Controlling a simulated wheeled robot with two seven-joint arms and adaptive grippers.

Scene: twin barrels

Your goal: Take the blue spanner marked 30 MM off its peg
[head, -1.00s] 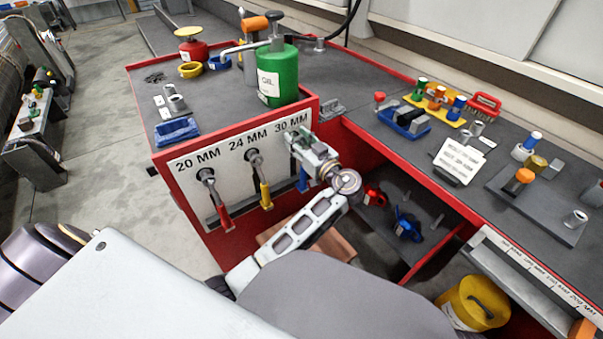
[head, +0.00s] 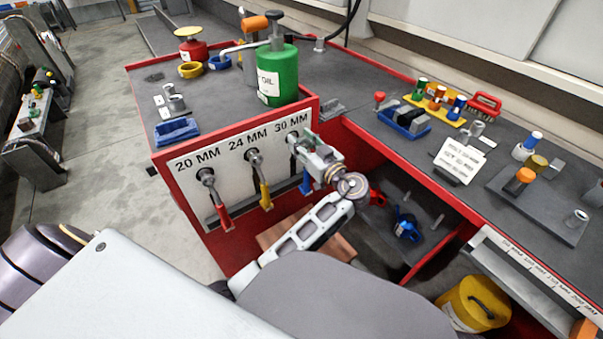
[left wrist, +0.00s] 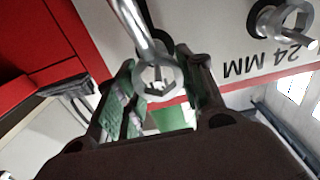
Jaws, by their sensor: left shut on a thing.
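The blue spanner (head: 305,184) is at the 30 MM place of the white panel (head: 237,167); its blue handle shows below my left gripper (head: 309,142). In the left wrist view my left gripper (left wrist: 163,98) is shut on the spanner, its metal ring head (left wrist: 157,80) between the fingers and its shank running up the picture. The 30 MM peg (head: 293,138) shows just left of the gripper in the head view. I cannot tell whether the ring is still around the peg. My right gripper is not in view.
A red spanner (head: 223,215) hangs under 20 MM and a yellow one (head: 266,195) under 24 MM. A green oil can (head: 278,75) stands on the bench above. A red-edged shelf with blue and red clamps (head: 406,226) lies right of my left gripper.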

